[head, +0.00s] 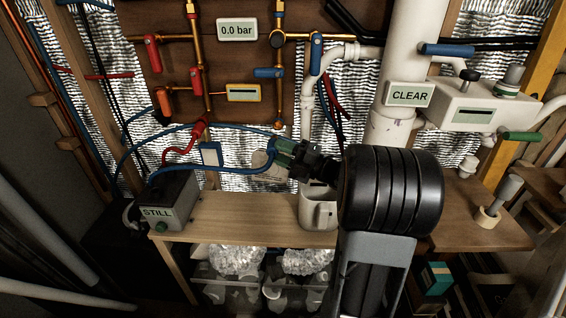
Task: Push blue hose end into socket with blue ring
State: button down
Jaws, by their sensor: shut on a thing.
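The blue hose (232,173) runs from the grey pump box (178,192) labelled STILL, over the wooden bench, to my gripper (285,152). My gripper is shut on the hose's end, with green parts showing at the jaws. It is held above the bench, in front of the foil wall. The hose end itself is mostly hidden by the jaws. Just above the gripper, a copper pipe (278,101) hangs down with an open-looking lower end. I cannot make out a blue ring there or elsewhere, so I cannot tell which socket has it.
A red hose (182,157) rises from the pump to a red fitting. The wooden bench (240,212) has free room left of a white jug (319,208). A blue-handled valve (316,55) and a white pipe (388,120) stand right of the copper pipe. A CLEAR sign (408,95) hangs there.

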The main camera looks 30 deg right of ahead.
aim_at(278, 123)
jog(key=shift+s+d+r, duration=0.1)
jog(key=shift+s+r, duration=0.05)
jog(key=shift+s, duration=0.05)
jog(key=shift+b, duration=0.4)
jog(key=shift+w+d+b, duration=0.15)
jog(key=shift+w+d, duration=0.35)
jog(key=shift+w, duration=0.3)
jog(key=shift+w+d+b, duration=0.2)
jog(key=shift+w+d, duration=0.25)
jog(key=shift+w, duration=0.35)
jog(key=shift+w+d+b, duration=0.15)
jog(key=shift+w+d, duration=0.35)
jog(key=shift+w, duration=0.3)
jog(key=shift+b, duration=1.2)
jog(key=shift+w+d, duration=0.45)
jog(key=shift+w, duration=0.35)
jog(key=shift+w+d, duration=0.45)
jog(key=shift+w, duration=0.35)
dwell(0.5)
jog(key=c, duration=0.7)
grip_release()
